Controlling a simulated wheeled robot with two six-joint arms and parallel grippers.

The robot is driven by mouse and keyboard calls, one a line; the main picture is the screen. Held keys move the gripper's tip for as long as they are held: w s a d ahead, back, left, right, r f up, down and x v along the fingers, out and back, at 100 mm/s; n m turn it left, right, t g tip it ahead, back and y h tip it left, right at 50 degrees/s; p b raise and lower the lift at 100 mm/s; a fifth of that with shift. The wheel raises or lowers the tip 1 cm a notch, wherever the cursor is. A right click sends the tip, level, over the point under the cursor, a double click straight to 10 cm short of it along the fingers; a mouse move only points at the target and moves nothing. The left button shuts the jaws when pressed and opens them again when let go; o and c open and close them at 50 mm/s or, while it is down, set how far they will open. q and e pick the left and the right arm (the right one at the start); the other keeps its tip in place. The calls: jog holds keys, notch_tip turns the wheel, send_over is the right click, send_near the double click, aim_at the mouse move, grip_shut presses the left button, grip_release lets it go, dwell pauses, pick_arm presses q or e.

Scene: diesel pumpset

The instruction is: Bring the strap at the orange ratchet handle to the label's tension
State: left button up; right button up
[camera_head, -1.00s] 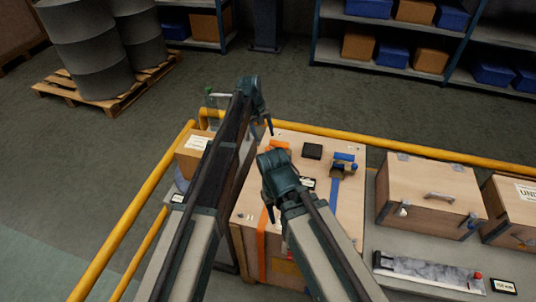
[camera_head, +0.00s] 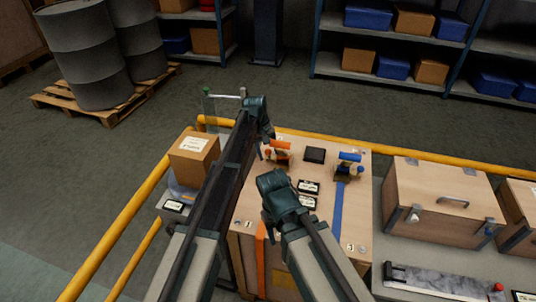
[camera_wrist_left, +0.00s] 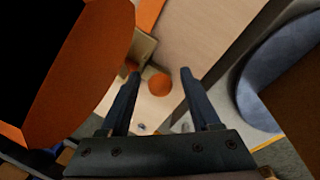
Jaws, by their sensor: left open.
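The orange ratchet handle (camera_head: 280,146) sits on its buckle at the far left of the wooden crate top (camera_head: 320,228). In the left wrist view it fills the upper left (camera_wrist_left: 95,75), very close. The orange strap (camera_head: 261,262) runs down the crate's front; part also shows in the left wrist view (camera_wrist_left: 149,14). My left gripper (camera_head: 268,142) is beside the ratchet; its fingers (camera_wrist_left: 160,73) are apart, with a round orange knob (camera_wrist_left: 160,85) beyond them. My right gripper (camera_head: 268,212) is over the crate's left part; its fingers are not clear. Two small labels (camera_head: 308,187) lie on the crate, text unreadable.
A cardboard box (camera_head: 194,158) stands at left, a wooden case (camera_head: 438,205) at right. Yellow rails (camera_head: 420,165) edge the platform.

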pick_arm(q)
grip_shut()
dwell(1.3)
